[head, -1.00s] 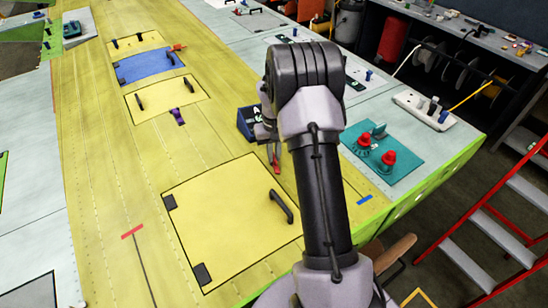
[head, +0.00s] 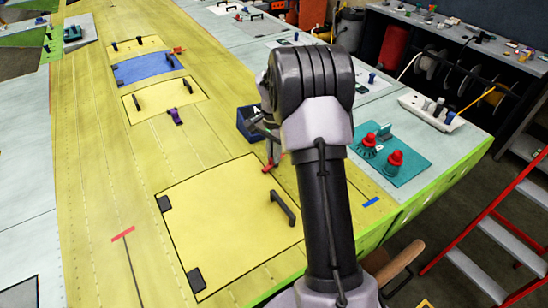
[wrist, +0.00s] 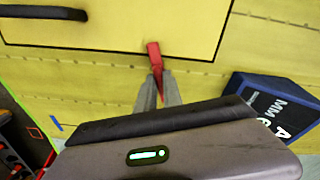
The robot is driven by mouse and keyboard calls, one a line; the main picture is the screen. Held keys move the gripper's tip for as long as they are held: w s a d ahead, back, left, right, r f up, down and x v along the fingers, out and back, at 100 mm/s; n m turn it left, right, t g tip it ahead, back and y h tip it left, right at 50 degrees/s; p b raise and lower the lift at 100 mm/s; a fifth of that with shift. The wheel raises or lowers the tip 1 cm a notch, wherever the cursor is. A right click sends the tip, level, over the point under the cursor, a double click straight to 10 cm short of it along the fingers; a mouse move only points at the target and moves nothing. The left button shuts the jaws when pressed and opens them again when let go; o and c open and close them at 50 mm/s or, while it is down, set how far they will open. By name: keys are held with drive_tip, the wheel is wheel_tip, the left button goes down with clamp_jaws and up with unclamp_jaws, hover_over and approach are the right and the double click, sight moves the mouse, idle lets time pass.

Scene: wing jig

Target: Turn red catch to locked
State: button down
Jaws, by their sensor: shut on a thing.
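The red catch (wrist: 154,54) is at the edge of the large yellow panel (wrist: 110,25). In the wrist view one end lies over the panel's black edge line and the other runs down between my fingers. My gripper (wrist: 158,82) is shut on the catch, a finger on each side. In the head view the catch (head: 268,168) lies slantwise at the panel's far edge, partly hidden by my gripper (head: 272,152). The panel (head: 225,230) lies flat, with a black handle (head: 283,207) near its right side. The catch's pivot is hidden.
A dark blue box (head: 246,128) stands close behind my gripper; it also shows in the wrist view (wrist: 265,95). A teal plate (head: 405,165) with red knobs lies to the right. A purple catch (head: 175,117) and a blue panel (head: 148,67) are farther off.

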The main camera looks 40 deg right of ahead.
drive_tip(key=shift+w+r+m+b, duration=0.15)
drive_tip(key=shift+m+b, duration=0.6)
drive_tip(key=shift+m, duration=1.05)
drive_tip(key=c, duration=1.5)
unclamp_jaws()
wheel_tip(320, 180, up, 17)
drive_tip(key=p, duration=0.3)
drive_tip(key=shift+r, duration=0.15)
